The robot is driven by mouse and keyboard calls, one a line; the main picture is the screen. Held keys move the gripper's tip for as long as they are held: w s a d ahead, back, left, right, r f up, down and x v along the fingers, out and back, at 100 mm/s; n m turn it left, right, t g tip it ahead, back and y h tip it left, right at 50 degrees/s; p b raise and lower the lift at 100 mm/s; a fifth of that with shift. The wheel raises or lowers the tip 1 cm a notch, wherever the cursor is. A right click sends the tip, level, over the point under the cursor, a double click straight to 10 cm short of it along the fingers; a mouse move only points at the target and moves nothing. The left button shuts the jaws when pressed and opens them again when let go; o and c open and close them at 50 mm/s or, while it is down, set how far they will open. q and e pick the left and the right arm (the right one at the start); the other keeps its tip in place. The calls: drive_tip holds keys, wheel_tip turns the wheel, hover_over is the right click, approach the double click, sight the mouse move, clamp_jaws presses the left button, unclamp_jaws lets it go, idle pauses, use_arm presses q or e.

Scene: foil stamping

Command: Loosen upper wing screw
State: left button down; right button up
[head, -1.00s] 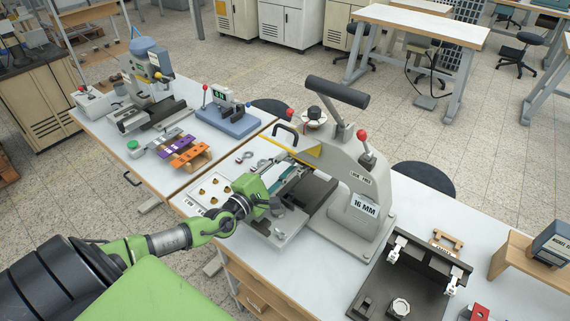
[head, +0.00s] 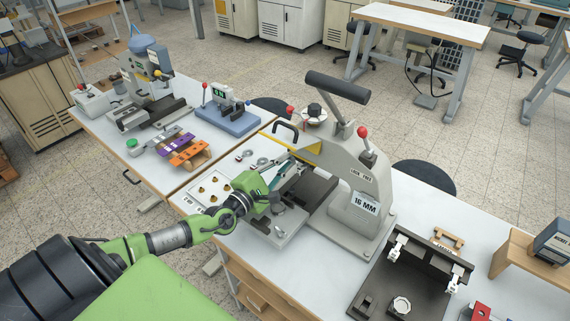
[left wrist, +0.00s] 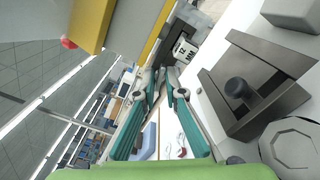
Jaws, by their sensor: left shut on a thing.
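The grey hot-stamping press (head: 355,170), labelled 16 MM, stands on the table with its lever arm up. My left gripper (head: 290,174) reaches in from the left, under the press head and above its bed. In the left wrist view its teal fingers (left wrist: 165,84) come together at the tips on something small. This appears to be the upper wing screw, but the fingers hide it, so its turn angle cannot be told. A pale faceted knob (left wrist: 290,146) and a dark knob (left wrist: 240,88) lie apart from the fingers. My right gripper is in no view.
A white tray with brass pieces (head: 213,188) lies left of the press. Purple and orange holders (head: 185,148) and a blue-based gauge (head: 230,120) stand further back. A dark fixture (head: 415,275) is at the front right. The yellow-edged press head is close above the gripper.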

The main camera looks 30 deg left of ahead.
use_arm(q)
drive_tip(key=shift+f+n+b, duration=0.25)
drive_tip(key=shift+n+b, duration=0.6)
drive_tip(key=shift+n, duration=0.25)
drive_tip(key=n+b, duration=0.1)
drive_tip(key=n, duration=0.1)
drive_tip(key=shift+n+b, duration=0.3)
drive_tip(key=shift+n, duration=0.1)
drive_tip(key=n+b, duration=0.1)
drive_tip(key=n, duration=0.1)
drive_tip(key=shift+n, duration=0.4)
drive_tip(key=n+b, duration=0.1)
drive_tip(key=n, duration=0.1)
drive_tip(key=shift+r+n, duration=0.1)
drive_tip(key=shift+n, duration=0.3)
drive_tip(key=n, duration=1.1)
